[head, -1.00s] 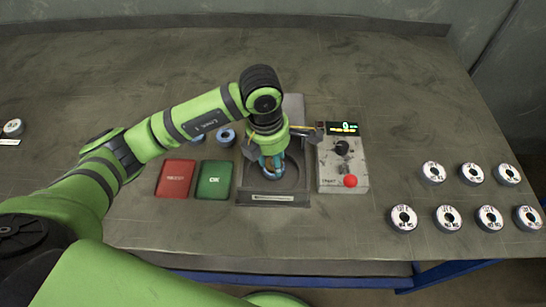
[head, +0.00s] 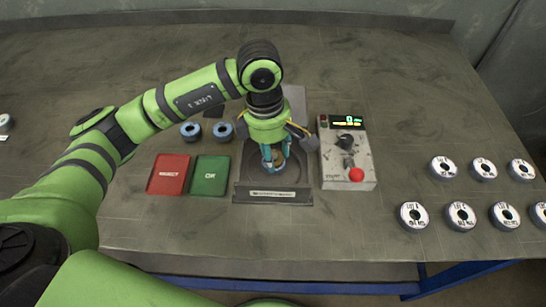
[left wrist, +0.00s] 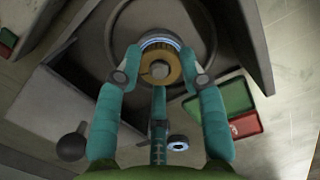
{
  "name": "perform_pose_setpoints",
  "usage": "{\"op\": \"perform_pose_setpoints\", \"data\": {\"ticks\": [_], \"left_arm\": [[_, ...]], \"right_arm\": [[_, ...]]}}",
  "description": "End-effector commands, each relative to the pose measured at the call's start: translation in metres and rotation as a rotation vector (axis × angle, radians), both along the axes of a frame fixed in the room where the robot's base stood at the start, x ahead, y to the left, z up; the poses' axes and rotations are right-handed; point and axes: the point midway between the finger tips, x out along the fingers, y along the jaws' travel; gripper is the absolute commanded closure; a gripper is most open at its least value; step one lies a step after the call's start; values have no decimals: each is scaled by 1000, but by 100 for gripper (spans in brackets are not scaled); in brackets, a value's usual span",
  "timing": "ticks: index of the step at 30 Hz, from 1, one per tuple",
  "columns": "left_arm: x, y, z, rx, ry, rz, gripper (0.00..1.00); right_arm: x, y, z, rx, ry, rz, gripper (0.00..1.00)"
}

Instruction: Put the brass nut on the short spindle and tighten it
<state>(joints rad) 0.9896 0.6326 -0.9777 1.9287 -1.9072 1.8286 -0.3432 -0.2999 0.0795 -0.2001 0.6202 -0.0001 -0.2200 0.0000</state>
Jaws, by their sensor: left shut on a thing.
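My left gripper (head: 275,163) points down over the dark fixture (head: 272,196) near the middle of the bench. In the left wrist view its teal fingers (left wrist: 160,78) close around the brass nut (left wrist: 174,66), a gold ring. A grey round end, apparently the short spindle (left wrist: 159,69), shows inside the ring. A disc with a bluish rim (left wrist: 160,41) lies just below the nut. How far the nut sits down the spindle cannot be told. In the head view the fingers hide the nut. My right gripper is not in view.
A grey control box (head: 346,165) with a dark knob and red button stands close right of the fixture. A green OK pad (head: 210,176) and red REJECT pad (head: 168,174) lie left, with two bluish discs (head: 221,131) behind. Several labelled discs (head: 460,215) lie far right.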

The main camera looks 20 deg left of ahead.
Motion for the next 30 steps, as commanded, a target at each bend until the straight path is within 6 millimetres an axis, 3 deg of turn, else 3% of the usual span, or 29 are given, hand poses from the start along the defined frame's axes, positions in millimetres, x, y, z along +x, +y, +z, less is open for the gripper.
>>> {"op": "perform_pose_setpoints", "data": {"ticks": [1, 15, 30], "left_arm": [[0, 1, -6, 3, 2, -37, 96], [1, 0, -7, 3, 3, -426, 96], [0, 0, -6, 2, 8, -521, 96]], "right_arm": [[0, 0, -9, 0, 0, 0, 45], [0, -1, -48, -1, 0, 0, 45], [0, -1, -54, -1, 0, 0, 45]]}}
